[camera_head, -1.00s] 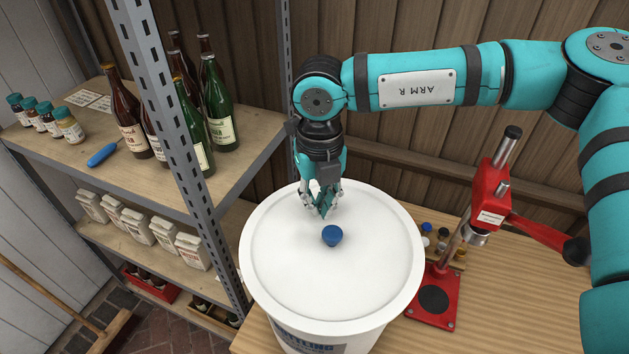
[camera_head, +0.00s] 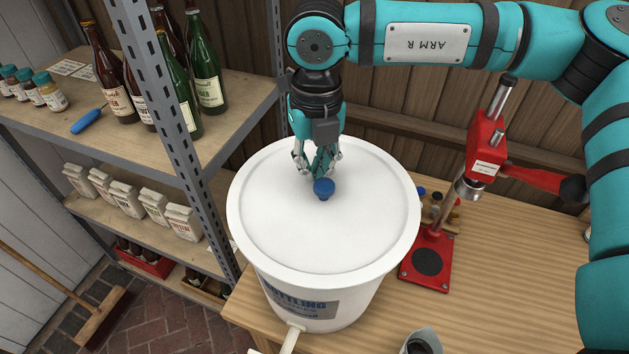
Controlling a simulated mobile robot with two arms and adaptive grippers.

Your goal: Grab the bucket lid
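The white bucket lid (camera_head: 270,225) lies flat on the large white bucket (camera_head: 340,302), which stands on the wooden table. A small blue knob (camera_head: 324,188) stands up from the middle of the lid. My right gripper (camera_head: 320,172) points down over the lid, with its fingertips right behind the knob. I cannot tell whether they touch it, or how far apart the fingers are. My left gripper is out of view.
A red bottle capper (camera_head: 487,150) stands on the table (camera_head: 500,300) right of the bucket, with small bottles behind its post. A metal-framed shelf (camera_head: 235,115) with bottles stands close on the left. A spigot (camera_head: 290,338) sticks out at the bucket's front.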

